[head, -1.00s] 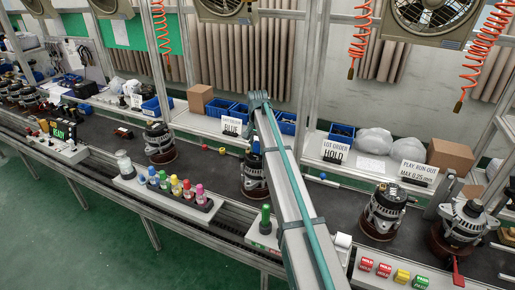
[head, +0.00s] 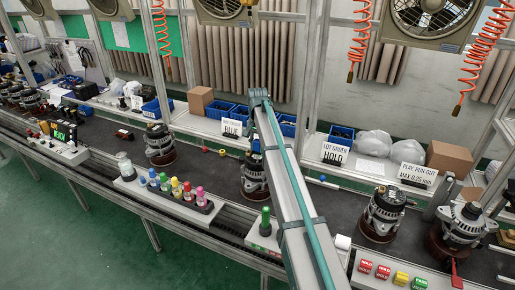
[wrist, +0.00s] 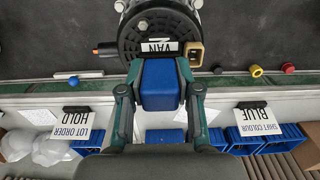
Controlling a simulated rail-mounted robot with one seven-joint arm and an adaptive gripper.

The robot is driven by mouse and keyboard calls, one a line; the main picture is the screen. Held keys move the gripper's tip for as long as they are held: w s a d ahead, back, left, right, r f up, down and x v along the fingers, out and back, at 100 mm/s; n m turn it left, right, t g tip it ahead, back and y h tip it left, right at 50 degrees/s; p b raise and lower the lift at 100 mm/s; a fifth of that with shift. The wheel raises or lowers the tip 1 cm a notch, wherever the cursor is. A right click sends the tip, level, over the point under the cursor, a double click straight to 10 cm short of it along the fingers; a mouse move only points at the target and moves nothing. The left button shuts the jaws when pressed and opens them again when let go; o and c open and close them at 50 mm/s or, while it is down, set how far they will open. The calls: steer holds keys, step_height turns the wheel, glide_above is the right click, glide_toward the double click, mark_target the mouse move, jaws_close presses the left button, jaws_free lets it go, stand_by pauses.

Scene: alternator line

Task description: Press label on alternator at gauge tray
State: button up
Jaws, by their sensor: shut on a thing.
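In the wrist view my gripper (wrist: 160,72) is shut on a blue block (wrist: 160,88). The block lies at the near edge of a dark round alternator (wrist: 128,35), over its face as seen from here; I cannot tell whether they touch. A white label (wrist: 157,47) reading "VAN" is on the alternator, just beyond the block. In the head view this alternator (head: 250,183) stands on the dark line, partly hidden by my arm, and a bit of blue shows at its top.
Other alternators stand left (head: 160,148) and right (head: 383,215). Behind are blue bins (head: 287,127) and a "HOLD" sign (head: 336,155). Small coloured caps (wrist: 257,71) lie near the line's edge.

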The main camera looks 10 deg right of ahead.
mark_target(258, 140)
steer(key=shift+r+p, duration=1)
steer(key=shift+r, duration=1.4)
